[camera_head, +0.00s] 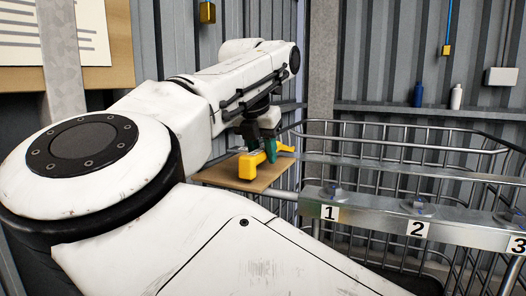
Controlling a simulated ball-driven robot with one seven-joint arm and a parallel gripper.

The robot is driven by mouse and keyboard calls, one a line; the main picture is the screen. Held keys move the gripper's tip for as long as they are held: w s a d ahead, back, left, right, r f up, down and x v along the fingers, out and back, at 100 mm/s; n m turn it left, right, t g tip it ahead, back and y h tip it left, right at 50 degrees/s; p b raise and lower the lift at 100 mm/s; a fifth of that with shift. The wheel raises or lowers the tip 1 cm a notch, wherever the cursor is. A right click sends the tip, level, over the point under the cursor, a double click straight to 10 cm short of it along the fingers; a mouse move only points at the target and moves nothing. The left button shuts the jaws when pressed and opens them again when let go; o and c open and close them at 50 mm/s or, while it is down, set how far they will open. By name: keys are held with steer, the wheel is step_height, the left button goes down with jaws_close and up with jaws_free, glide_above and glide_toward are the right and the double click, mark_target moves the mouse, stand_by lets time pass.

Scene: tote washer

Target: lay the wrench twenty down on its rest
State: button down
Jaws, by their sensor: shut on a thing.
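My gripper (265,148), with teal fingers, points down at the far end of my arm. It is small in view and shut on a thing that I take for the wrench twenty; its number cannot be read. A yellow piece (250,165) shows right at the fingers, over a brown board (226,177). I cannot tell whether this yellow piece is part of the wrench or of its rest, nor whether it touches the board. The fingers hide part of it.
A wire basket (400,146) stands to the right. Its front metal rail carries plates numbered 1 (330,213), 2 (417,229) and 3 (517,245). A blue bottle (418,95) and a white bottle (456,97) stand on a shelf at the back wall.

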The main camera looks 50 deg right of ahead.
steer(key=shift+f, duration=0.3)
steer(key=shift+c, duration=0.8)
jaws_free()
steer(key=shift+r, duration=0.15)
stand_by(0.4)
steer(key=shift+p+v, duration=2.45)
steer(key=shift+v, duration=1.9)
